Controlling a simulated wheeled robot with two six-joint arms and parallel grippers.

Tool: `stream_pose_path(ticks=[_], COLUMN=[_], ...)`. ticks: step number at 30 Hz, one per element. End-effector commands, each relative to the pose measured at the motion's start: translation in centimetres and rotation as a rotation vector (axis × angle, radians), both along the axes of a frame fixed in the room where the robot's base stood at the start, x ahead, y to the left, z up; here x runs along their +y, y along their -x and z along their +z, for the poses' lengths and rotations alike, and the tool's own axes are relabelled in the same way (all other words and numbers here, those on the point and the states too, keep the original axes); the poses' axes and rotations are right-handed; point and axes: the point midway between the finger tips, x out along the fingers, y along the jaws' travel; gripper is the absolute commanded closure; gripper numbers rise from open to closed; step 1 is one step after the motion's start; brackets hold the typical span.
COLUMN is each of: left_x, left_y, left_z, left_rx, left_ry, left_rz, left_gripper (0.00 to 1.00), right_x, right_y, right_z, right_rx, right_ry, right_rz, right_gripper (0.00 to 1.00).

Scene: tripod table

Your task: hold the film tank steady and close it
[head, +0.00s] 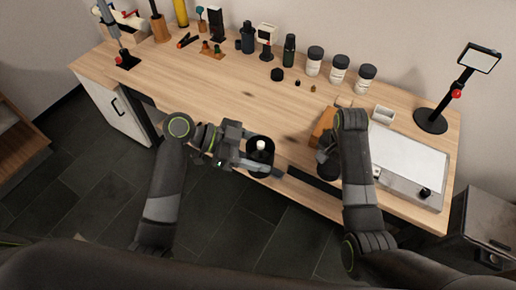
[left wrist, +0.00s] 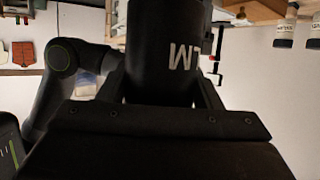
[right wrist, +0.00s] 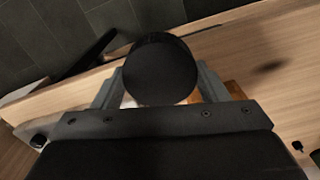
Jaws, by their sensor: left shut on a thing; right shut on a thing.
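The film tank (head: 261,154) is a black open-topped cylinder with a pale centre column, near the front edge of the table. My left gripper (head: 244,158) is shut around its side; in the left wrist view the tank's black wall (left wrist: 165,50) with white lettering fills the space between the fingers. My right gripper (head: 325,160) is to the right of the tank, apart from it. In the right wrist view it is shut on a round black lid (right wrist: 160,69), held above the table; in the head view my arm mostly hides the lid.
An orange-brown block (head: 322,128) lies beside my right gripper. A white light panel (head: 408,155) is at the right, with a black-based stand (head: 430,121) behind it. Several bottles and jars (head: 339,70) line the back. The middle of the wooden table (head: 210,90) is mostly clear.

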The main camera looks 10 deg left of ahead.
Motion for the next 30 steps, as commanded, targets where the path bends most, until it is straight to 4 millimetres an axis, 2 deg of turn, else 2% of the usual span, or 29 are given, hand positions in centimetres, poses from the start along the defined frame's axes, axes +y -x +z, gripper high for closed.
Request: stream_pose_path(ticks=[5, 8, 14, 18, 21, 24, 30], left_x=[0.8, 2.4, 7.6, 11.1, 12.8, 13.9, 14.7], left_y=[-0.1, -0.3, -0.4, 0.2, 1.0, 1.7, 2.8], left_z=[0.0, 0.1, 1.3, 3.1, 4.7, 6.0, 7.7], left_rx=[-0.002, -0.001, -0.004, -0.004, -0.005, -0.004, -0.002], left_ry=[-0.001, -0.005, -0.009, -0.009, -0.008, -0.007, -0.001], left_rz=[0.027, 0.084, 0.270, 0.396, 0.462, 0.507, 0.547], left_gripper=[0.82, 0.82, 0.82, 0.82, 0.82, 0.82, 0.82], right_x=[0.0, 0.0, 0.0, 0.0, 0.0, 0.0, 0.0], right_y=[0.0, 0.0, 0.0, 0.0, 0.0, 0.0, 0.0], right_z=[0.0, 0.0, 0.0, 0.0, 0.0, 0.0, 0.0], right_rx=[0.000, 0.000, 0.000, 0.000, 0.000, 0.000, 0.000], right_ry=[0.000, 0.000, 0.000, 0.000, 0.000, 0.000, 0.000], right_rz=[0.000, 0.000, 0.000, 0.000, 0.000, 0.000, 0.000], right_gripper=[0.55, 0.55, 0.55, 0.55, 0.55, 0.55, 0.55])
